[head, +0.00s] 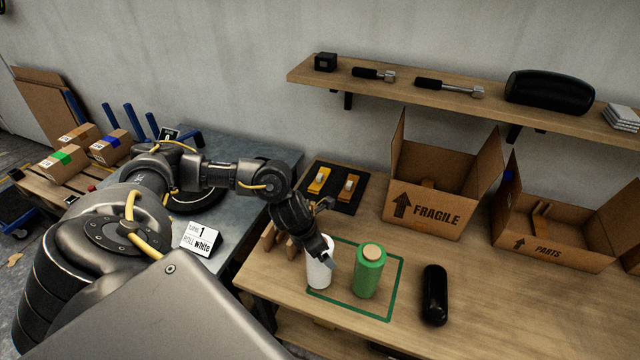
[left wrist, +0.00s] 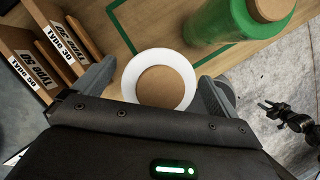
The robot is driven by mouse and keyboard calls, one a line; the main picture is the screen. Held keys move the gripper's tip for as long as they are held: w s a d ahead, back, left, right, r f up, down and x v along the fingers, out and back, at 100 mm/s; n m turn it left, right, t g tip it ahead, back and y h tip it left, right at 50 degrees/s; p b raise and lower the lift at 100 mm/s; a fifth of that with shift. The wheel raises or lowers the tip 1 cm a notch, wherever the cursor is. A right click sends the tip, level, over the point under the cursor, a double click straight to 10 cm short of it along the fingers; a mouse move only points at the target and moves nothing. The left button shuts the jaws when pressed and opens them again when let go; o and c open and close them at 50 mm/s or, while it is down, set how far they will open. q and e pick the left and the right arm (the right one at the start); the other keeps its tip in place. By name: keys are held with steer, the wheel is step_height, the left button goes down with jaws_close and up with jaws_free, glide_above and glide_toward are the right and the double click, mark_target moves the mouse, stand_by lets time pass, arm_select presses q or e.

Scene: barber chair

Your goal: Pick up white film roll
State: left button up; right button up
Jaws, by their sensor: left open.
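The white film roll (head: 318,272) stands upright on the wooden table, at the left side of a green taped outline. My left gripper (head: 322,250) is at the top of the roll, pointing down. In the left wrist view, the roll's round white top with its brown core (left wrist: 160,80) sits between the open fingers of my left gripper (left wrist: 158,92). I cannot tell if either finger touches it. A green film roll (head: 368,270) stands just to its right inside the outline; it also shows in the left wrist view (left wrist: 215,20).
A black cylindrical case (head: 435,295) lies right of the outline. An open FRAGILE box (head: 430,205) and a PARTS box (head: 550,240) stand behind. Wooden holders labelled "Type" (left wrist: 45,60) are close to the left finger. A shelf (head: 450,100) runs above. The front right tabletop is clear.

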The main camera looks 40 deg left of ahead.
arm_select(q)
steer(key=shift+w+d+f, duration=0.1)
steer(key=shift+w+f, duration=0.15)
steer(key=shift+f, duration=0.4)
steer(key=shift+r, duration=0.1)
steer(key=c, duration=1.8)
